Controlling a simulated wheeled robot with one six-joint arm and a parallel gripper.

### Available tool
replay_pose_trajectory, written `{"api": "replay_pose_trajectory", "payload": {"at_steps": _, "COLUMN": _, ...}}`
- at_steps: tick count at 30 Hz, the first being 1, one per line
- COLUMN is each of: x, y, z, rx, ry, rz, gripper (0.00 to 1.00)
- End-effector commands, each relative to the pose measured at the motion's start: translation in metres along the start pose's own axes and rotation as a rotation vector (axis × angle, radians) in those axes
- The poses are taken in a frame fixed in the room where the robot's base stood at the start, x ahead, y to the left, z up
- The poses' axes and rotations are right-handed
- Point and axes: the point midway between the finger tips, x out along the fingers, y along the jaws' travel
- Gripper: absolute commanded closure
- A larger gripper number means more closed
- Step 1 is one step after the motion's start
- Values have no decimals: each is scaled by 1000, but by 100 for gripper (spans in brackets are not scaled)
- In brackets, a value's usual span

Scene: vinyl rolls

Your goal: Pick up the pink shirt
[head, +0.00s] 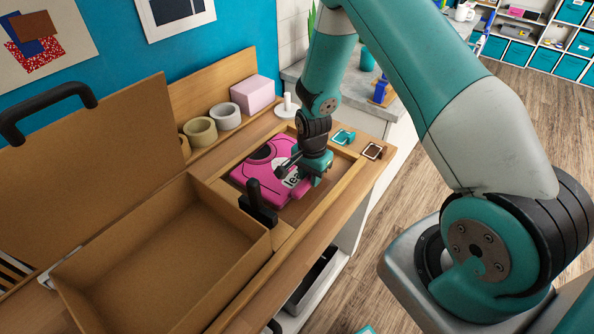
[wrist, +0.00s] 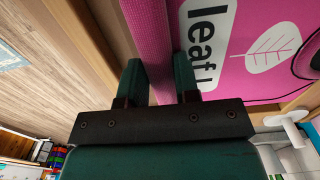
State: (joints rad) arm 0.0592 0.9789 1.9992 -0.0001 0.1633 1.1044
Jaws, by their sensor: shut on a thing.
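The pink shirt (head: 262,178) lies in the wooden frame on the counter. It has a white label with black letters reading "leaf" and a leaf drawing. In the wrist view the shirt (wrist: 242,75) fills the upper right, and a pink fold of it runs between the fingers. My gripper (head: 298,172) is at the right side of the shirt; in the wrist view my gripper (wrist: 158,80) is shut on that fold, with a teal finger on each side. The arm hides part of the shirt's right edge in the head view.
A large open cardboard box (head: 165,255) stands left of the frame, its lid (head: 90,165) raised. A black clamp (head: 259,205) stands at the frame's near left corner. Tape rolls (head: 200,131), a pink box (head: 253,93) and a white spindle (head: 287,106) stand behind. A small dark item (head: 373,151) lies at right.

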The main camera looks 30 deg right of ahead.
Motion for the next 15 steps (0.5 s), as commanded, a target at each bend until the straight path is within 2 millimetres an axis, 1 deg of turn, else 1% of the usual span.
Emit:
{"api": "replay_pose_trajectory", "payload": {"at_steps": 5, "x": -9, "y": -1, "z": -1, "rx": 0, "ry": 2, "rz": -4, "gripper": 98}}
{"api": "replay_pose_trajectory", "payload": {"at_steps": 8, "x": -20, "y": -1, "z": -1, "rx": 0, "ry": 2, "rz": -4, "gripper": 98}}
{"api": "replay_pose_trajectory", "payload": {"at_steps": 11, "x": -38, "y": -2, "z": -1, "rx": 0, "ry": 3, "rz": -7, "gripper": 98}}
{"api": "replay_pose_trajectory", "payload": {"at_steps": 14, "x": -62, "y": -1, "z": -1, "rx": 0, "ry": 4, "rz": -8, "gripper": 98}}
{"api": "replay_pose_trajectory", "payload": {"at_steps": 15, "x": -74, "y": -2, "z": -1, "rx": 0, "ry": 5, "rz": -9, "gripper": 98}}
